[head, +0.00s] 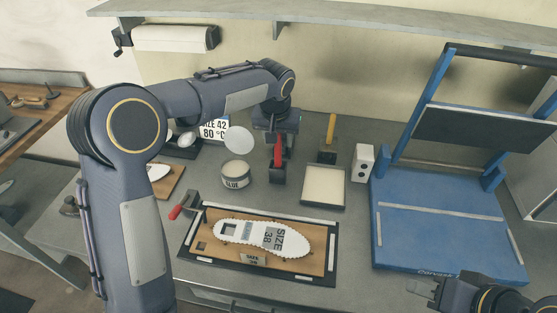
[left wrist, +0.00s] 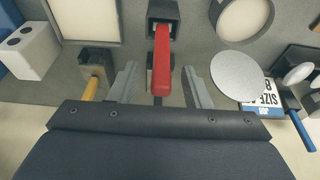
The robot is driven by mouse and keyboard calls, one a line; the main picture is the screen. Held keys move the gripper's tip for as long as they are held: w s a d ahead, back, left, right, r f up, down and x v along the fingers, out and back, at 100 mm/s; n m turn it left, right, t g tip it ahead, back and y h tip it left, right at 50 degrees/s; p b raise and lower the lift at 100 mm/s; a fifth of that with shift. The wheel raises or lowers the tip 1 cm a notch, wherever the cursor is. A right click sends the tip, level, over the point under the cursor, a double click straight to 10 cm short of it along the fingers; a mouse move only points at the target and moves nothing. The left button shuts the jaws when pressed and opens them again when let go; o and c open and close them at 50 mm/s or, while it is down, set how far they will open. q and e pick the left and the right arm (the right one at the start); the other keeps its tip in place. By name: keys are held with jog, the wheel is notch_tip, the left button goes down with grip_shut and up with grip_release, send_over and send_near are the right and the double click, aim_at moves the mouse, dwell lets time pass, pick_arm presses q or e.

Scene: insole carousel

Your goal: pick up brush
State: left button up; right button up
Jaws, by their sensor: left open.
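A brush with a red handle (head: 277,153) stands upright in a dark block holder (head: 278,174), beside the glue pot (head: 235,175). My left gripper (head: 277,139) is above it, pointing down. In the left wrist view the open fingers (left wrist: 160,84) lie either side of the red handle (left wrist: 162,68), with gaps showing on both sides. The bristles are hidden in the holder. A second, yellow-handled tool (head: 331,127) stands in another dark holder to the right. My right gripper (head: 422,286) is at the bottom right, apart from everything; its jaw opening is unclear.
A pale tray (head: 323,187) and a white box with holes (head: 363,162) stand to the right. A round grey disc (head: 239,140) is close to the left gripper. A framed board with a white insole (head: 262,237) lies in front. A blue press (head: 435,220) fills the right.

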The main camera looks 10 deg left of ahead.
aim_at(278, 144)
pick_arm(q)
jog(key=x, duration=0.3)
jog(key=shift+w+f, duration=0.1)
jog(key=shift+c, duration=0.4)
grip_shut()
